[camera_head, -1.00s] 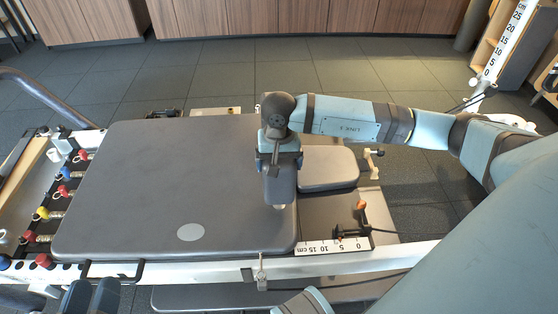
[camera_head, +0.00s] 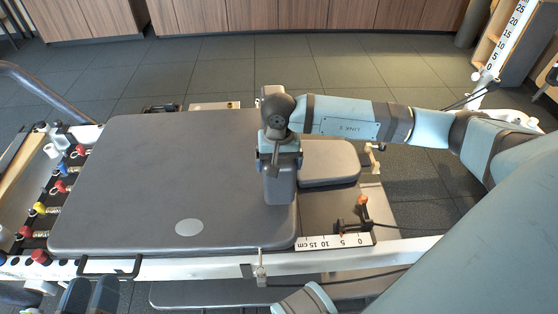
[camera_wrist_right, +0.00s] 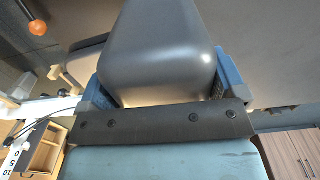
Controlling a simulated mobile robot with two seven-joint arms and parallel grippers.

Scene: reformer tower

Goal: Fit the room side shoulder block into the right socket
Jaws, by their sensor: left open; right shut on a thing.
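My right gripper (camera_head: 280,155) comes in from the right and is shut on a dark grey shoulder block (camera_head: 280,188). The block is over the shoulder-end edge of the carriage, beside the headrest pad (camera_head: 328,162). In the right wrist view the block (camera_wrist_right: 160,50) sits between the blue fingers. Its underside and the socket are hidden, so I cannot tell whether it is seated. A grey part (camera_head: 272,91) shows behind my right wrist, mostly hidden. My left gripper (camera_head: 91,296) is open and empty at the bottom left, its two dark fingers apart.
The grey carriage (camera_head: 150,190) is bare apart from a pale disc. The near white rail (camera_head: 200,265) carries a centimetre scale (camera_head: 335,242). An orange knob (camera_head: 362,201) stands right of the carriage. Springs with coloured ends (camera_head: 50,200) are at the left.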

